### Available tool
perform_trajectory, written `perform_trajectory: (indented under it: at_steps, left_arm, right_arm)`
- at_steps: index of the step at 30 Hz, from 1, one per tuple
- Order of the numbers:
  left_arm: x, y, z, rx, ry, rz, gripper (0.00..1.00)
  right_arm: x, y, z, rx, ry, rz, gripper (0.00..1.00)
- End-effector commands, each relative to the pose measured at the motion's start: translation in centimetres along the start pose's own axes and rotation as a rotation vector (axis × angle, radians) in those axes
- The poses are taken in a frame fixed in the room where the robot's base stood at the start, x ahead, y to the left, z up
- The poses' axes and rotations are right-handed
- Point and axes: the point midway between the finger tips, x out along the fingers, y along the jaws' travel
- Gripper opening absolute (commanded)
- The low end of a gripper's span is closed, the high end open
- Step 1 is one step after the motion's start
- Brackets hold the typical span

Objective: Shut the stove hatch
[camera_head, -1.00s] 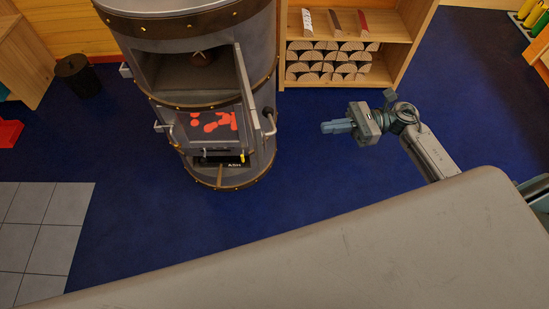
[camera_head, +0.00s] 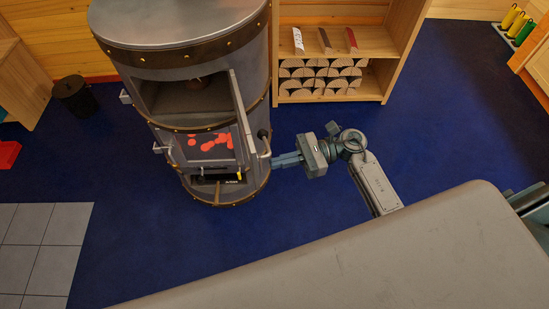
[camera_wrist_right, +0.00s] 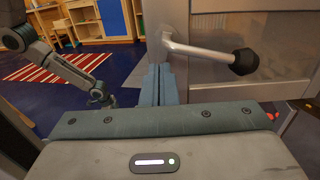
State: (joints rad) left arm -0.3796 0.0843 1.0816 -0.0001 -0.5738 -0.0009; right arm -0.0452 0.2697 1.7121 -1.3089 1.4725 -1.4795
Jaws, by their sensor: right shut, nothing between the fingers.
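The grey round stove (camera_head: 180,75) with brass bands stands left of centre in the head view. Its hatch (camera_head: 240,115) stands open, swung out and seen nearly edge-on at the right of the dark opening (camera_head: 190,95). The hatch handle (camera_head: 264,142) has a black knob, and the handle also shows large in the right wrist view (camera_wrist_right: 205,50). My right gripper (camera_head: 273,161) is shut and empty, its fingertips just right of the hatch's lower part. In the wrist view its blue fingers (camera_wrist_right: 158,84) reach the hatch's edge below the handle; contact is unclear.
Red coals (camera_head: 208,142) show low on the stove's front. A wooden shelf (camera_head: 390,60) with split logs (camera_head: 320,78) stands behind to the right. A black bin (camera_head: 75,96) stands at the left. The blue floor (camera_head: 150,245) before the stove is clear.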

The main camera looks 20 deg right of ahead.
Motion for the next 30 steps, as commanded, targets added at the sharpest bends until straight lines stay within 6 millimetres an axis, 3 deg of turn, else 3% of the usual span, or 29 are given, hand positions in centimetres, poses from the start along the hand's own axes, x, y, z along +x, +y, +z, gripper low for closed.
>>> perform_trajectory:
  at_steps: [11, 26, 30]
  left_arm:
    - [1.0, -0.1, 2.0, -0.002, -0.005, 0.0, 1.0]
    - [1.1, 0.1, 1.9, -0.002, -0.011, 0.002, 1.0]
    - [0.5, 0.0, 0.7, -0.001, 0.0, 0.0, 1.0]
  right_arm:
    - [1.7, 0.0, 0.0, 0.0, 0.001, 0.0, 0.0]
    - [2.2, 0.2, -0.1, 0.0, -0.001, -0.029, 0.0]
    - [3.1, 0.6, -0.2, 0.001, -0.002, -0.089, 0.0]
